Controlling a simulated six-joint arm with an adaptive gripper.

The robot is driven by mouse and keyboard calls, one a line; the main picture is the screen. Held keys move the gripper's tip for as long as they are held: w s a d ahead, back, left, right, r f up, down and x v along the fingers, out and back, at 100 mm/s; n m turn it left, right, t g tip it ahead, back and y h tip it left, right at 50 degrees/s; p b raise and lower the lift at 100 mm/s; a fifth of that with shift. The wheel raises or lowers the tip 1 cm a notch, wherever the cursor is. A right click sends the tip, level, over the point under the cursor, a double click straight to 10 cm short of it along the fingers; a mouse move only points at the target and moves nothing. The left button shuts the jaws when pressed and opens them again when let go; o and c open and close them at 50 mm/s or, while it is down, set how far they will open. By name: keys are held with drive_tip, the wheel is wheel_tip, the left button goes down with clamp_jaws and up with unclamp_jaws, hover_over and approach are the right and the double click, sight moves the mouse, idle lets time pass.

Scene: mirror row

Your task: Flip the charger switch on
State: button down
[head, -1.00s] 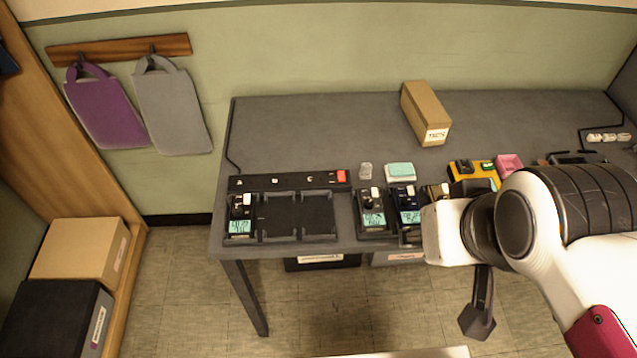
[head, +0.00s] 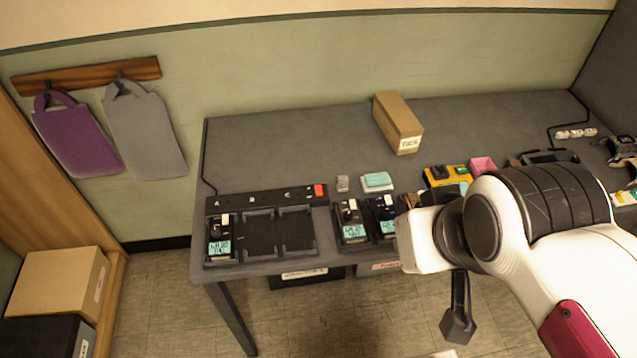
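The charger (head: 262,265) is a black multi-bay dock at the left front of the grey table. A device with a lit display (head: 219,247) stands in its left bay; the other bays look empty. A black strip (head: 262,199) runs along the charger's back edge, with a red switch (head: 319,190) at its right end. The switch's position is too small to tell. My gripper (head: 458,325) hangs below my wrist, in front of the table edge, to the right of the charger and apart from it. Its fingers are too small and dark to tell open from shut.
Two similar devices (head: 352,233) stand right of the charger. A teal-topped block (head: 377,182), a cardboard box (head: 398,123), a yellow case (head: 446,175) and a pink tray (head: 482,165) lie on the table (head: 270,145). The table's back left is clear.

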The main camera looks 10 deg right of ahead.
drive_tip(key=w+a+f+g, duration=0.1)
drive_tip(key=w+a+f, duration=0.1)
drive_tip(key=w, duration=0.9)
drive_tip(key=w+a+f+g, duration=0.1)
drive_tip(key=w+f, duration=0.4)
drive_tip(key=w, duration=0.6)
drive_tip(key=w+a+f+g, duration=0.2)
drive_tip(key=w+a+f, duration=0.1)
drive_tip(key=w, duration=0.8)
drive_tip(key=shift+a+f, duration=0.15)
drive_tip(key=shift+a, duration=0.4)
drive_tip(key=shift+f, duration=0.15)
hover_over(318, 186)
drive_tip(key=f, duration=1.1)
drive_tip(key=shift+s+f, duration=0.25)
drive_tip(key=shift+s, duration=0.1)
drive_tip(key=shift+w+f, duration=0.2)
drive_tip(key=shift+f, duration=0.85)
